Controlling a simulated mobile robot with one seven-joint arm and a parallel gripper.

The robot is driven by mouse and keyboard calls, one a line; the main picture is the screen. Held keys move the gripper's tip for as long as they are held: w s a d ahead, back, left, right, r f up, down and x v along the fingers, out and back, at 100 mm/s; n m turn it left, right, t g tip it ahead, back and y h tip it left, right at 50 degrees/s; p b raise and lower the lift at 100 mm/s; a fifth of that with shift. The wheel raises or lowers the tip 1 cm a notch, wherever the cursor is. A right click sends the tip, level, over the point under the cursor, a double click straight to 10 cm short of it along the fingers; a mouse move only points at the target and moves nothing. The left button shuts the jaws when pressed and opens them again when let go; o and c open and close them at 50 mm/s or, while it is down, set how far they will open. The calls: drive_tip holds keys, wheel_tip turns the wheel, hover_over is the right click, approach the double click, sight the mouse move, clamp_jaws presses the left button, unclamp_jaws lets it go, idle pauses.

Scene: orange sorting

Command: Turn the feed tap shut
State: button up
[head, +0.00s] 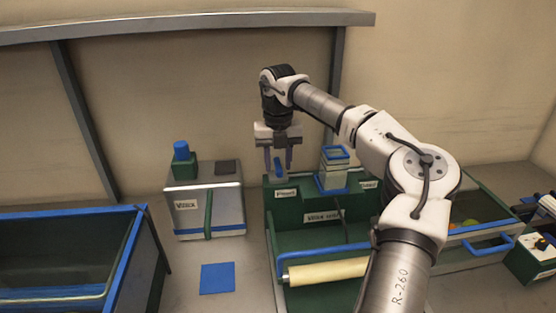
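The feed tap appears to be the small blue handle (279,167) on a grey mount at the back left of the green machine, above a small white label (285,194) that is too blurred to read surely. My gripper (279,171) points down there. Its two fingers are spread, and the blue handle shows between or just behind them. I cannot tell whether the fingers touch it. The lower part of the tap is partly hidden by the fingers.
A blue-rimmed clear hopper (334,168) stands close right of my gripper. A metal box (205,212) with a blue-capped green bottle (182,160) stands left. A cream roller (325,271) lies in front. A blue-rimmed bin (125,262) is far left, near a blue square (217,278).

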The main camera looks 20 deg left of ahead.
sight(278, 164)
wheel_tip(278, 164, up, 14)
drive_tip(key=b, duration=0.1)
drive_tip(key=shift+b, duration=0.35)
drive_tip(key=shift+s+f, duration=0.1)
drive_tip(key=shift+f, duration=0.1)
